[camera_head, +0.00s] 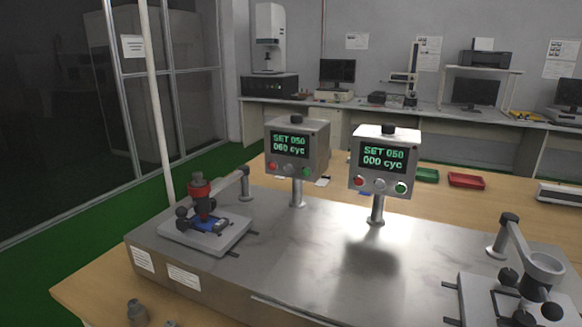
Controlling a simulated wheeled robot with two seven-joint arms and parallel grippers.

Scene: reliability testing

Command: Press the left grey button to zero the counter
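The left counter box (318,150) stands on a post at the back of the steel bench top. Its green display (289,145) appears to read SET 050 and 060 cyc. Below the display are a red button (272,166), the left grey button (288,168) and a green button (306,171). The right counter box (412,160) stands on its own post; its display (383,158) appears to read SET 050 and 000 cyc. It also has red, grey (379,185) and green buttons. Neither of my grippers shows in the head view.
A test fixture with a red collar (200,190) stands at the left of the steel top (300,245); another fixture (515,290) stands at the right. Small grey parts (137,312) lie at the front left. Green (427,175) and red trays (466,180) lie behind. The middle front is clear.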

